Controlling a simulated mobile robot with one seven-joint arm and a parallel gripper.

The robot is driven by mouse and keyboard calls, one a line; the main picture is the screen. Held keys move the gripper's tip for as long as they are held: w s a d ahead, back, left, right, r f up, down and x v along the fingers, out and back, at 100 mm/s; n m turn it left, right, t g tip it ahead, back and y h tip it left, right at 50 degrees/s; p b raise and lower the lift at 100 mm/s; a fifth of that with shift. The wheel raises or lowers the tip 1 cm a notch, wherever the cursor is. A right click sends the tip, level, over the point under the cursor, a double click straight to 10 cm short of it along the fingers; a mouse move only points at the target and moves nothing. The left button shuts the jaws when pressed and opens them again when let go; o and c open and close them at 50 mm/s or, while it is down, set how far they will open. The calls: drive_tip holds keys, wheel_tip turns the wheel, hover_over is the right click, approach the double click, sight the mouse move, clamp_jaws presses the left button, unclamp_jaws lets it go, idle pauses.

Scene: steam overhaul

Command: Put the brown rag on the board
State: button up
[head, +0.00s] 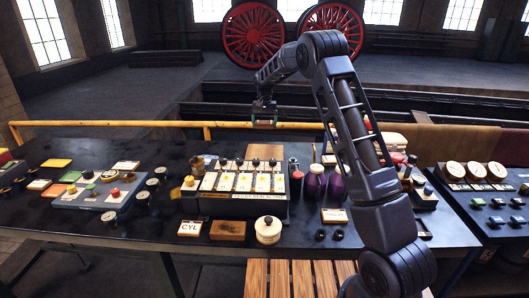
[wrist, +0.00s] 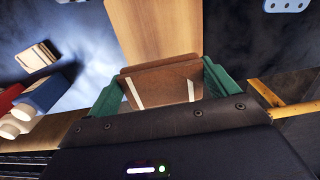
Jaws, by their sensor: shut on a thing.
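My gripper (head: 264,118) is held up over the back of the bench in the head view. In the wrist view its green fingers (wrist: 160,90) are shut on the brown rag (wrist: 162,82), a flat folded piece with pale streaks. The board (wrist: 150,25), a plain light-brown wooden panel, lies beyond the rag in the wrist view. In the head view the board (head: 265,153) shows partly behind the control box, below my gripper. The rag is too small to make out clearly in the head view.
A control box (head: 240,205) with several black knobs stands in front of the board. A yellow rail (head: 100,123) runs along the bench's back edge. A brown block (head: 228,230) and a white round pot (head: 268,232) sit in front.

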sight(264, 155)
wheel_tip(264, 155, down, 15)
drive_tip(key=shift+f, duration=0.15)
idle(0.4)
drive_tip(key=shift+f, duration=0.1)
drive_tip(key=o, duration=0.8)
